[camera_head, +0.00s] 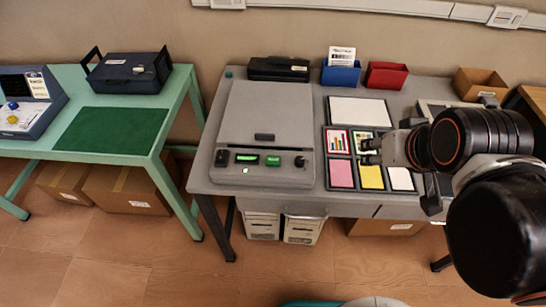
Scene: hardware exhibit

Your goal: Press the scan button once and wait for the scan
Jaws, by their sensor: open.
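A grey flatbed scanner (266,105) with its lid shut stands on the left part of the grey table. Its front panel holds a dark knob or switch (222,157), a lit green display (247,158), a bright green square (273,160) that may be a button or a second display, and a dark control (300,162) at the right. No label tells me which one is the scan button. A small pale light (245,170) shows below the display. My gripper (368,152) is open and empty, to the right of the scanner over the tray of cards, apart from the panel.
A dark tray (326,170) holds several coloured cards. A blue bin (340,76), a red bin (386,76), a black box (279,69) and a cardboard box (480,84) stand along the back. A green table (180,105) is at the left, with a floor gap between.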

